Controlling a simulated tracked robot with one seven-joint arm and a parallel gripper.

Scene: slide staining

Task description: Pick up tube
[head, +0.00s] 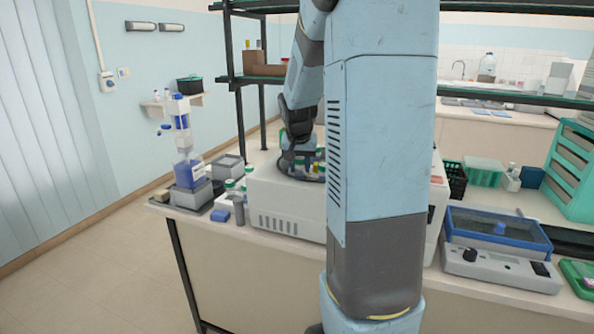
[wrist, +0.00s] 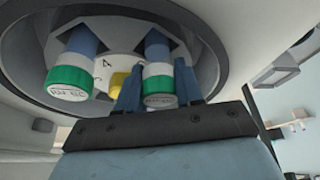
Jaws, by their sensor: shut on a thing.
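A tube with a green and white cap (wrist: 159,84) stands in the rotor of a centrifuge (head: 285,218). My gripper (wrist: 158,92) is shut on this tube, with its blue fingers on either side of the cap. In the head view my gripper (head: 300,158) reaches down into the centrifuge's opening. A second green-capped tube (wrist: 69,82) sits in the rotor to the left. A yellow cap (wrist: 118,82) shows between them. The tubes' lower ends are hidden in the rotor.
The bowl wall (wrist: 208,45) closely surrounds my gripper. A bottle-top dispenser (head: 186,165) stands on the bench to the left, with small containers beside the centrifuge. A blue-lidded device (head: 500,255) stands at the right. Shelves (head: 262,82) are behind.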

